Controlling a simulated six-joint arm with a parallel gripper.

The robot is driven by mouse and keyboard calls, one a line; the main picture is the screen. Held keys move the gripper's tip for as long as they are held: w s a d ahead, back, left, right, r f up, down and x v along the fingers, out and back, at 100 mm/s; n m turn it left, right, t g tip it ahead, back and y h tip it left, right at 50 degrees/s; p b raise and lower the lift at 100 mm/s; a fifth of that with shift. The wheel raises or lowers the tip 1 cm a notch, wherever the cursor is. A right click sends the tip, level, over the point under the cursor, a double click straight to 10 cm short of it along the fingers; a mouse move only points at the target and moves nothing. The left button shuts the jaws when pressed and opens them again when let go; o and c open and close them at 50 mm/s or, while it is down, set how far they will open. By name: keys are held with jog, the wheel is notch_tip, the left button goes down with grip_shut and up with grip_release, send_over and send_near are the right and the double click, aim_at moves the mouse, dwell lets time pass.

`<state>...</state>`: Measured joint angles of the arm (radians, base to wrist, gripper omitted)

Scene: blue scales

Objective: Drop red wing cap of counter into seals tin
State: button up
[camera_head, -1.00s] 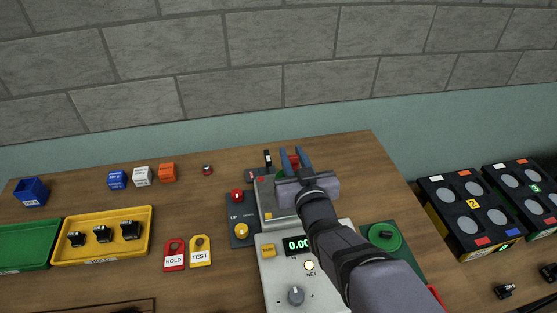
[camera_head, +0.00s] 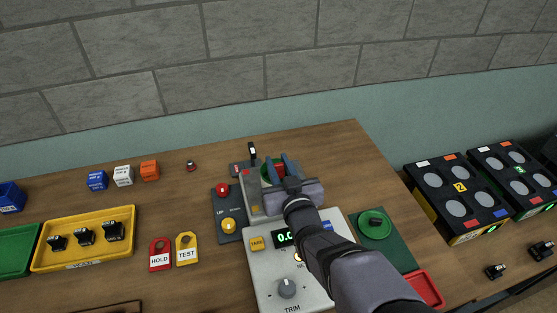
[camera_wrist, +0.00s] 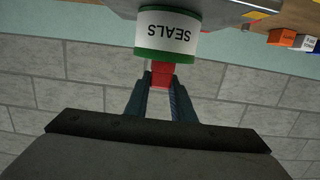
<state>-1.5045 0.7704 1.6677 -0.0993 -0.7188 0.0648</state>
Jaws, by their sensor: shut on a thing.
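My gripper (camera_wrist: 160,92) is shut on the red wing cap (camera_wrist: 161,76), which shows between its fingertips in the wrist view. The seals tin (camera_wrist: 168,30), white with a green rim and an upside-down SEALS label, is right beyond the cap. The cap overlaps the tin's rim in that view; I cannot tell whether they touch.
The scale (camera_head: 266,285) with its display and TRIM knob stands below my arm. A grey panel (camera_head: 226,209) with red and yellow buttons is left of it. A yellow tray (camera_head: 45,262) holds black weights. HOLD (camera_head: 160,260) and TEST (camera_head: 187,255) tags lie on open table.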

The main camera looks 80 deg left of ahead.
jog(key=shift+f, duration=0.5)
jog(key=o, duration=1.1)
jog(key=shift+c, duration=0.2)
jog(key=shift+d, duration=0.1)
jog(key=d+r+b, duration=0.1)
jog(key=d+b, duration=0.2)
jog(key=d, duration=0.4)
jog(key=shift+r, duration=0.1)
